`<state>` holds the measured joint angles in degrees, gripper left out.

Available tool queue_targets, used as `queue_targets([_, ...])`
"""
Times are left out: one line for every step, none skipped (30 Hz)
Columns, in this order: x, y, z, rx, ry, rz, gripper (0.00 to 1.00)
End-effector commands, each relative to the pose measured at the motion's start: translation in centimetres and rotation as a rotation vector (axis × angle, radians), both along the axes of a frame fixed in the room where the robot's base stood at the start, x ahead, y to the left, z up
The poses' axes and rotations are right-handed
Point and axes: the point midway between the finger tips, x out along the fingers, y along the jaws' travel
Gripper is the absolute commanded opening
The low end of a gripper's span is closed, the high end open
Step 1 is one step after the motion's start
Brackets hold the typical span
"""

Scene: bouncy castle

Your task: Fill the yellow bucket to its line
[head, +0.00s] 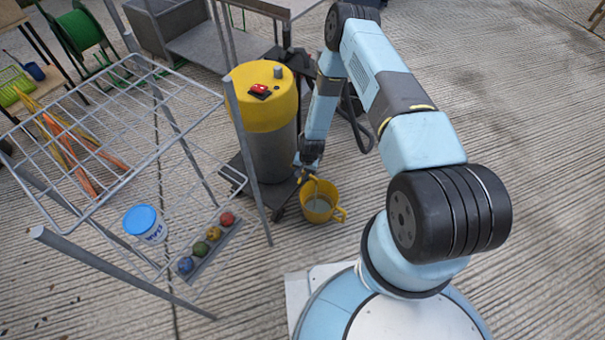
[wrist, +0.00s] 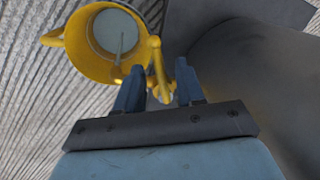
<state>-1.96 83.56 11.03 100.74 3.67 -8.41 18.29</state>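The yellow bucket (head: 331,216) stands upright on the ribbed floor, beside the grey drum with a yellow top (head: 264,105). It holds greyish liquid. The wrist view shows the bucket (wrist: 80,50) at upper left, its side handle pointing left; a thin pale streak shows inside, and I cannot tell whether it is a stream or a mark. I cannot make out the fill line. My gripper (head: 309,168) is just above the bucket, by the drum's lower side. In the wrist view my gripper's (wrist: 160,80) fingers stand apart on either side of a yellow lever-like part (wrist: 158,72); contact is unclear.
A wire rack (head: 100,150) stands at left. A white tub with a blue lid (head: 145,222) and a tray of coloured balls (head: 208,243) are at its lower part. A green reel (head: 80,32) and a grey bench (head: 225,45) are behind. Floor at right is clear.

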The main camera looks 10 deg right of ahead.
Motion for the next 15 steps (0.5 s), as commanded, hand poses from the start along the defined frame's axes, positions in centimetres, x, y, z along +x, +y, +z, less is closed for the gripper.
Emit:
queue_targets([0.1,-0.1,0.3,0.000,-0.001,0.000,0.38])
queue_targets([0.1,-0.1,0.6,0.000,-0.001,0.000,0.38])
queue_targets([0.0,-0.2,0.9,0.000,-0.001,0.000,0.38])
queue_targets([0.0,-0.2,1.3,0.000,-0.001,0.000,0.38])
queue_targets([0.0,-0.3,1.7,0.001,-0.001,0.000,0.38])
queue_targets([0.0,-0.4,2.3,0.000,-0.002,0.000,0.38])
queue_targets([-0.1,-0.5,2.7,0.000,-0.001,0.000,0.38])
queue_targets([-0.1,-0.6,3.3,0.001,-0.001,0.000,0.38])
queue_targets([-0.1,-0.7,3.9,0.000,-0.002,0.000,0.38])
queue_targets([-0.2,-0.8,4.4,0.000,-0.001,0.000,0.38])
queue_targets([-0.2,-0.9,4.9,0.000,-0.001,0.000,0.38])
queue_targets([-0.3,-1.1,5.6,0.000,-0.001,0.000,0.38])
queue_targets([-0.3,-1.2,6.0,0.000,-0.001,-0.001,0.38])
queue_targets([-0.3,-1.3,6.6,0.000,-0.001,-0.001,0.38])
queue_targets([-0.4,-1.4,7.2,0.000,-0.001,-0.001,0.38])
